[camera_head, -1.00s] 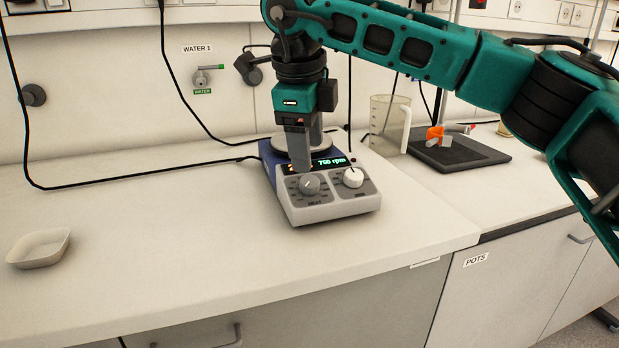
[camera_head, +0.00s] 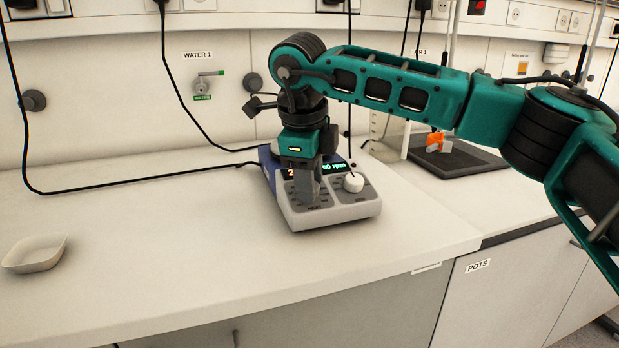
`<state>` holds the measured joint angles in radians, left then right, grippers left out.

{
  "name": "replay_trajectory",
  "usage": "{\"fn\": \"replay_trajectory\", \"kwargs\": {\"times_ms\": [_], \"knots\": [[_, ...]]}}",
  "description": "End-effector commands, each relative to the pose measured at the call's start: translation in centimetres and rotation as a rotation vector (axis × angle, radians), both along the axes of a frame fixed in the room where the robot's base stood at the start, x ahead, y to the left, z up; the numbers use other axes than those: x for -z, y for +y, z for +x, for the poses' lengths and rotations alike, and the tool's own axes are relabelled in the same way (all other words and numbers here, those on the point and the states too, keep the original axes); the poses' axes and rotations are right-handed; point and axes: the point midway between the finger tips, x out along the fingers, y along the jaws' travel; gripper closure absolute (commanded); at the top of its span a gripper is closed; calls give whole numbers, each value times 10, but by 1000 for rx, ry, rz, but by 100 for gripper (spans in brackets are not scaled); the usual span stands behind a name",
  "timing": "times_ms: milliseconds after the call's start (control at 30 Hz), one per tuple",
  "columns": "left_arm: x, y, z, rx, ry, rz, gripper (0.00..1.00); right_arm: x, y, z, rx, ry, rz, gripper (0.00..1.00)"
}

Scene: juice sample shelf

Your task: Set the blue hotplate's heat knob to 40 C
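The blue hotplate (camera_head: 268,172) stands on the bench with its grey control panel (camera_head: 333,213) facing me. My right gripper (camera_head: 306,194) points down over the left side of the panel, at the HEAT knob's place. Its fingers hide that knob, so I cannot tell whether they touch it or how far apart they are. The white knob (camera_head: 353,182) on the right of the panel is in plain view. The display (camera_head: 335,168) is partly covered; an orange "2" and part of a green rpm reading show. My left gripper is not in view.
A white dish (camera_head: 35,254) sits at the bench's left. Black cables run behind the hotplate. The bench front is clear.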

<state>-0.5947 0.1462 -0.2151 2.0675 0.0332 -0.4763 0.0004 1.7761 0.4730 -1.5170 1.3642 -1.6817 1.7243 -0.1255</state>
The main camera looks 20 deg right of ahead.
Motion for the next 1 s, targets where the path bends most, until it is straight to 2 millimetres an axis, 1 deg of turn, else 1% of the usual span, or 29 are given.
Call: {"fn": "replay_trajectory", "kwargs": {"times_ms": [33, 333, 533, 667, 1000], "knots": [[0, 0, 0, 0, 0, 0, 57, 0, 0, 0, 0, 0, 0, 67], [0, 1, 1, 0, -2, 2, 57, 0, 0, 0, 0, 0, 0, 95], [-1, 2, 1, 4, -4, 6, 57, -1, 0, 0, 16, 0, 5, 95], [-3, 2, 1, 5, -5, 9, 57, -1, 0, 0, 59, 1, 20, 95], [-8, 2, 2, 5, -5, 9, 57, -1, 0, 1, 271, 4, 87, 95]]}}
